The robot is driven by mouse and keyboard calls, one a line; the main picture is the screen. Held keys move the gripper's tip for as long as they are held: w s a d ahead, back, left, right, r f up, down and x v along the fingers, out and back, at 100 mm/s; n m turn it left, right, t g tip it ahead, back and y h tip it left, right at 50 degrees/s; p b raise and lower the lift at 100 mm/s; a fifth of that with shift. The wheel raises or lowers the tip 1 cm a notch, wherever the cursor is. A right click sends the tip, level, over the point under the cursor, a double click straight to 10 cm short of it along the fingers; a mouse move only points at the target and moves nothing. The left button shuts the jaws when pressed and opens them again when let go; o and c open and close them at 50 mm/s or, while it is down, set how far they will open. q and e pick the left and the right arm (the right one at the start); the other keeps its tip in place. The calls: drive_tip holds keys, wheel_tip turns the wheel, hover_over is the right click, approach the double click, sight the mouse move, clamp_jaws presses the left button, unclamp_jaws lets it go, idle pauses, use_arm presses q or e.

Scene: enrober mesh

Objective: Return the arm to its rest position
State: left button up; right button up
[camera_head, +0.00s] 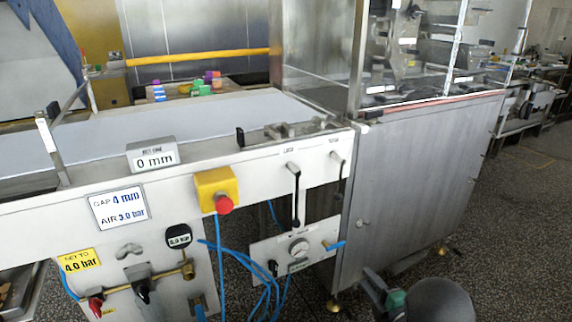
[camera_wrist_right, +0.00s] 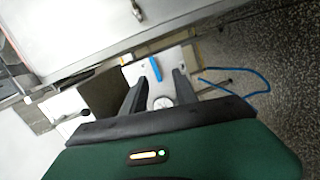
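My right arm shows at the bottom right of the head view, with its gripper (camera_head: 378,290) low in front of the machine and over the dark speckled floor. In the right wrist view the two dark fingers of this gripper (camera_wrist_right: 160,80) stand apart with nothing held between them. Beyond the fingers is the white panel with a round gauge (camera_wrist_right: 163,103) and a blue lever (camera_wrist_right: 155,68); I see no contact with them. My left gripper is not in view.
The conveyor machine carries a yellow box with a red button (camera_head: 223,204), two levers (camera_head: 295,195) and the gauge panel (camera_head: 299,249). Blue hoses (camera_head: 262,290) hang below. A grey metal cabinet (camera_head: 420,185) stands right of these. The speckled floor (camera_head: 510,240) at right is clear.

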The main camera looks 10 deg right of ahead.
drive_tip(key=s+a+m+g+h, duration=0.1)
drive_tip(key=s+a+m+g, duration=0.4)
drive_tip(key=s, duration=0.4)
drive_tip(key=s+a+m+g+h, duration=0.2)
drive_tip(key=s+m+g, duration=0.2)
drive_tip(key=s+m, duration=0.45)
drive_tip(key=s+a+m+g+h, duration=0.1)
drive_tip(key=s+a+m+g, duration=0.4)
drive_tip(key=s, duration=0.5)
drive_tip(key=w+p+v, duration=0.2)
drive_tip(key=p+v, duration=1)
drive_tip(key=w+d+r+p+v, duration=0.1)
drive_tip(key=w+p+v, duration=0.2)
drive_tip(key=p+v, duration=0.9)
drive_tip(key=w+d+p+v, duration=0.1)
drive_tip(key=w+p+v, duration=0.1)
drive_tip(key=p+v, duration=1)
drive_tip(key=shift+w+r+m+p, duration=0.4)
drive_tip(key=shift+r+p, duration=0.1)
drive_tip(key=shift+p, duration=0.6)
